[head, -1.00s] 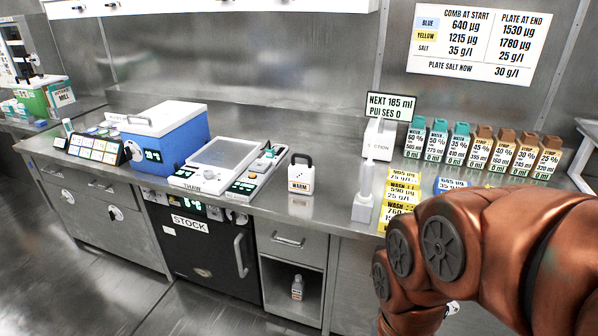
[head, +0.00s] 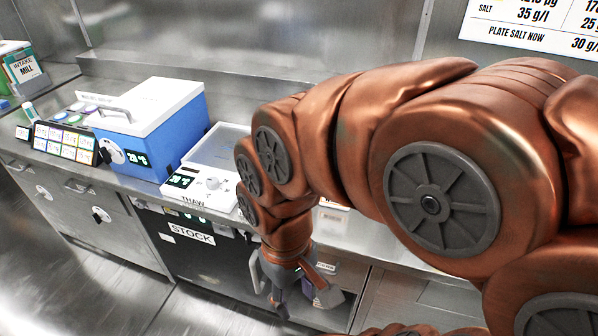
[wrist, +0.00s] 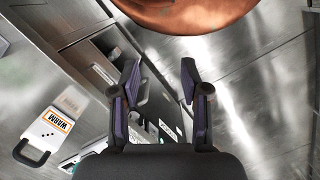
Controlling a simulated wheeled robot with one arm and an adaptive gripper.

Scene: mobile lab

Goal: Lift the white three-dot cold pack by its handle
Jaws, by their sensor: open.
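The white pack (wrist: 50,127) with a black loop handle shows at the left of the wrist view. It carries an orange-edged label reading WARM and small dark dots, too small to count surely. In the head view my arm hides most of it; only a white lower edge (head: 334,205) shows. My gripper (wrist: 160,78) is open and empty, its two purple-padded fingers apart. The pack is outside the fingers, to their left in the wrist view. In the head view my gripper (head: 298,287) hangs low in front of the counter's front face, beside the stock unit.
The THAW device (head: 213,160) and the blue cooler box (head: 150,130) stand on the counter left of my arm. The dark STOCK unit (head: 200,255) with its handle is below the counter. Open floor lies at the lower left.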

